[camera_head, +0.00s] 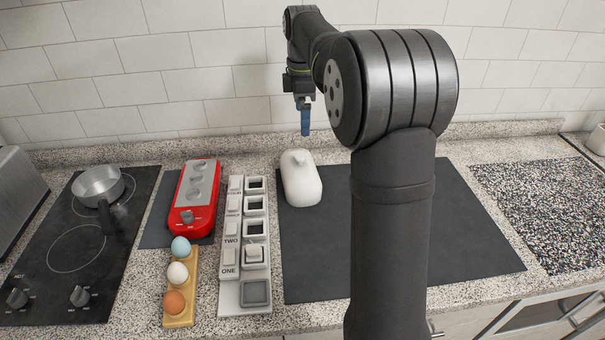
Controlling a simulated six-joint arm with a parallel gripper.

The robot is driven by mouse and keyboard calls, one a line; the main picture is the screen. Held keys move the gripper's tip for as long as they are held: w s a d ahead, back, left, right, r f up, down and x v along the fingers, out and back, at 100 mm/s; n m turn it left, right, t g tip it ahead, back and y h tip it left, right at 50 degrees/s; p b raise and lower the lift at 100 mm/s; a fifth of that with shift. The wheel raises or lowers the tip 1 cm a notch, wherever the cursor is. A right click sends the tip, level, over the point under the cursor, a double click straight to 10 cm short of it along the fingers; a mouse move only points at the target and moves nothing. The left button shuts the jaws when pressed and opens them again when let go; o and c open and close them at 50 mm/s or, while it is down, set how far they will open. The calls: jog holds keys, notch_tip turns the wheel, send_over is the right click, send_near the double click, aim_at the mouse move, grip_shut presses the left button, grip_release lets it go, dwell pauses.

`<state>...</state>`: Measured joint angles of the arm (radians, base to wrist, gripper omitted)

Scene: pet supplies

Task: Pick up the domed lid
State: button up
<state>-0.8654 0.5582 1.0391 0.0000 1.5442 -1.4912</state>
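A smooth white domed lid (302,182) with rounded sides and a small knob on top sits on the left part of the dark mat (460,240). Whether anything lies under the lid is hidden. My gripper (305,130) points down with blue fingers, above and behind the lid in the picture, clear of it. The fingers overlap into one narrow shape, so their opening cannot be told. Nothing shows held between them.
A white block rack (229,297) stands left of the lid. Further left are a red appliance (192,213), a wooden egg holder (182,319) with eggs, and a cooktop (75,255) with a metal pot (98,184). A tiled wall (180,80) is behind.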

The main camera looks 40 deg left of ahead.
aim_at(299, 168)
dwell(0.7)
jog(key=f+m, duration=0.5)
jog(key=f, duration=0.1)
jog(key=a+f+m, duration=0.1)
jog(key=f+m, duration=0.5)
jog(key=f, duration=0.1)
jog(key=f+m, duration=0.6)
jog(key=shift+w+a+f, duration=0.3)
jog(key=shift+w+f, duration=0.05)
jog(key=c, duration=0.7)
jog(key=shift+c, duration=0.2)
jog(key=shift+r, duration=0.15)
